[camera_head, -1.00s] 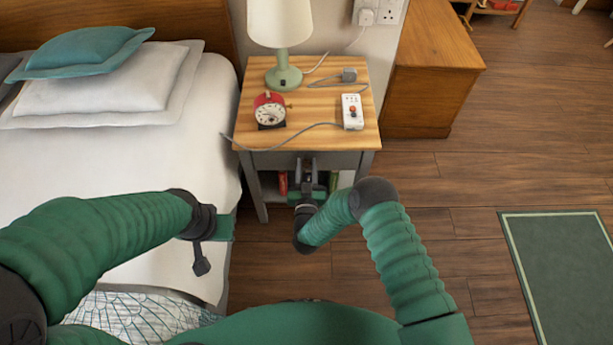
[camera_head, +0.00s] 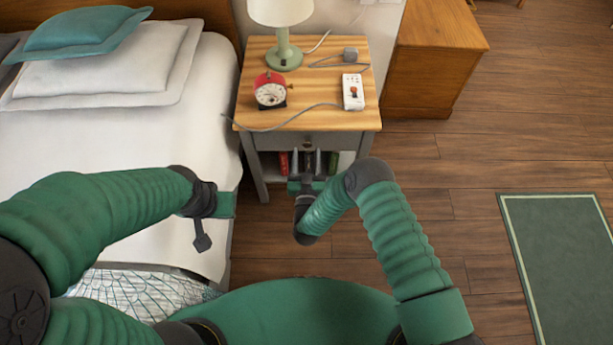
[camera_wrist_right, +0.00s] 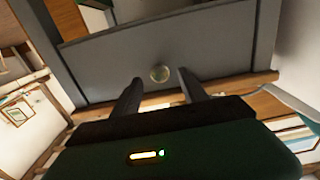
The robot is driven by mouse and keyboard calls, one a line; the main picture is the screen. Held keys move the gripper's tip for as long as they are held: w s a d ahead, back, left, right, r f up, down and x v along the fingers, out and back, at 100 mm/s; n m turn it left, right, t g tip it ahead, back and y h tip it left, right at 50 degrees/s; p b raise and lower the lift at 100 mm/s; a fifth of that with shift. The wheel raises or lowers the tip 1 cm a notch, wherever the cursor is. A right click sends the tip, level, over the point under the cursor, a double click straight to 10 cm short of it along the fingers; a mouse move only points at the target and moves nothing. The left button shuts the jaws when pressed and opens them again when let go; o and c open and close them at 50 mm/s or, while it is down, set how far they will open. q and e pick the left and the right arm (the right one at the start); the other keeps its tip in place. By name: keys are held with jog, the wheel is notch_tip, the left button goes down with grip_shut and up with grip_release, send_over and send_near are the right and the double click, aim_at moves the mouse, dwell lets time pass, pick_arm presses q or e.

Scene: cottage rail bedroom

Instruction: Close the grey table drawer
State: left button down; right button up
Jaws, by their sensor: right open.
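The grey table (camera_head: 255,170) has a wooden top and stands beside the bed. Its grey drawer front (camera_head: 275,142) sits under the top and looks flush or nearly so; a small gap cannot be ruled out. The round knob (camera_head: 308,141) shows in the middle of the front, and also in the right wrist view (camera_wrist_right: 160,73). My right gripper (camera_head: 306,156) is open and empty just in front of the drawer, its fingers (camera_wrist_right: 161,82) either side of the knob in the wrist picture. Contact is not visible. My left gripper (camera_head: 208,205) is over the bed edge, its jaws unclear.
On the table top stand a lamp (camera_head: 284,50), a red alarm clock (camera_head: 270,92) and a white power strip (camera_head: 353,92) with a cable. Books (camera_head: 333,162) are on the lower shelf. The bed (camera_head: 130,140) is left, a wooden cabinet (camera_head: 425,75) right.

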jog(key=s+p, duration=0.4)
jog(key=s, duration=0.9)
